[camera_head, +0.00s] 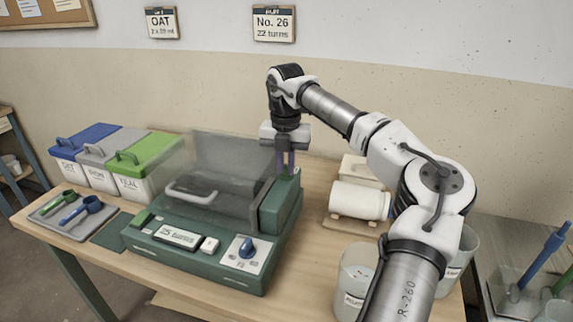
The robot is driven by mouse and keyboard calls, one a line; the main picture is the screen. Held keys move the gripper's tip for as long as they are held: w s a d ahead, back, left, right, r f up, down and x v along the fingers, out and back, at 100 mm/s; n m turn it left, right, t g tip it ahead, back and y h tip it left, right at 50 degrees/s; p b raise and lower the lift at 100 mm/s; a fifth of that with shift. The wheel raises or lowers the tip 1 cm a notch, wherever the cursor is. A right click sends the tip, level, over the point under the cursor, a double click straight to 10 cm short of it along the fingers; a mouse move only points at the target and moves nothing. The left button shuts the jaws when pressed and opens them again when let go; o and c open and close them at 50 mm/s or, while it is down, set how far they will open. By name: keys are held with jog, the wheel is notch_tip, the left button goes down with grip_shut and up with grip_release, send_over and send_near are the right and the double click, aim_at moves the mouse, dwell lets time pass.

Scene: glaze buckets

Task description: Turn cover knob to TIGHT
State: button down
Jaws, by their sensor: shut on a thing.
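A green machine (190,256) stands on the table with a grey see-through cover (235,170) over its middle. My gripper (286,172) points down at the back of the machine's raised right housing (281,205), well away from the blue knob. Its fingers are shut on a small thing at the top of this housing. The fingers mostly hide that thing, and I cannot tell if it is a knob or which way it is turned.
Blue, grey and green lidded buckets (150,178) stand at the left, behind a tray (72,212) with scoops. A white roll on a wooden stand (360,200) and a white cup (353,280) are right of the machine, near my arm.

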jog(key=shift+r+m, duration=0.1)
jog(key=shift+m, duration=0.4)
jog(key=c, duration=1.7)
grip_release()
